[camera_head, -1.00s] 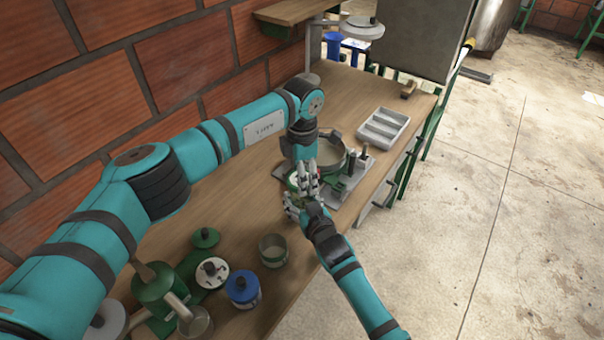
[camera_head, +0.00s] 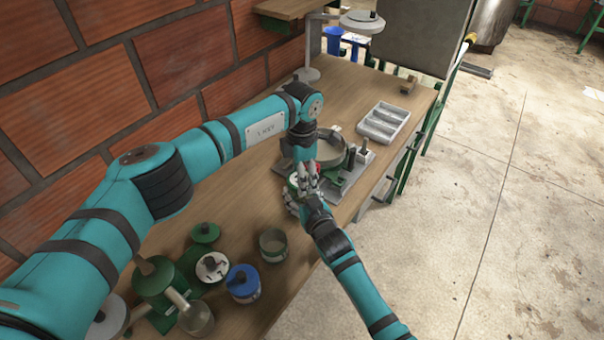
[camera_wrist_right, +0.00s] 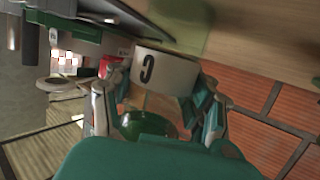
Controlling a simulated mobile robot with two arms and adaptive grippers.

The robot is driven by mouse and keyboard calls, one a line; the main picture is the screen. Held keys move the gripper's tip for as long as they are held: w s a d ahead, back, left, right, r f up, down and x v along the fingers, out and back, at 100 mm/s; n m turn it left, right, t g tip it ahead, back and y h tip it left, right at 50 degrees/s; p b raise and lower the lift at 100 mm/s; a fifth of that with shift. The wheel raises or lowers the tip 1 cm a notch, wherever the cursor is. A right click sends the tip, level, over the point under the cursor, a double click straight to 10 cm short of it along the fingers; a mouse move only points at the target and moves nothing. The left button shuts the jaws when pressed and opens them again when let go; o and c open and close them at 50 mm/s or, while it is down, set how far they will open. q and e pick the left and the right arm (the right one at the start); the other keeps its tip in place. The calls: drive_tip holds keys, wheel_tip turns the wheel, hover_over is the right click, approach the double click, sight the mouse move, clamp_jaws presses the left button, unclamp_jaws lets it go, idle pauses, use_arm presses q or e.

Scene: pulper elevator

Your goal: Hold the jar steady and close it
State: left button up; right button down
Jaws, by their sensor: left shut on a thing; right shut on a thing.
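The jar (camera_head: 293,183) is small and mostly covered by my two grippers near the bench's front edge. In the right wrist view a pale jar body (camera_wrist_right: 165,72) with a dark mark sits between the fingers, with a dark green round part (camera_wrist_right: 145,126) closer to the palm. My right gripper (camera_head: 300,193) is shut on the jar from the near side; its fingers also show in the right wrist view (camera_wrist_right: 160,105). My left gripper (camera_head: 308,172) comes down from above, shut, apparently on the lid; its exact contact is hidden. I cannot tell how the lid sits.
A grey divided tray (camera_head: 384,124) is farther back. An open glass jar (camera_head: 272,246), a blue-lidded jar (camera_head: 242,281) and a green lid (camera_head: 205,232) stand at the front left. A brick wall (camera_head: 190,60) bounds the left.

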use_arm(q)
drive_tip(key=shift+f, duration=0.5)
drive_tip(key=m, duration=0.6)
drive_tip(key=shift+s+m, duration=0.1)
drive_tip(key=shift+m, duration=0.2)
drive_tip(key=m, duration=0.7)
drive_tip(key=shift+a, duration=0.1)
drive_tip(key=m, duration=0.7)
drive_tip(key=shift+a, duration=0.1)
drive_tip(key=m, duration=0.4)
drive_tip(key=shift+m, duration=0.4)
drive_tip(key=m, duration=0.3)
drive_tip(key=shift+a+m, duration=0.1)
drive_tip(key=shift+m, duration=0.3)
drive_tip(key=o, duration=0.7)
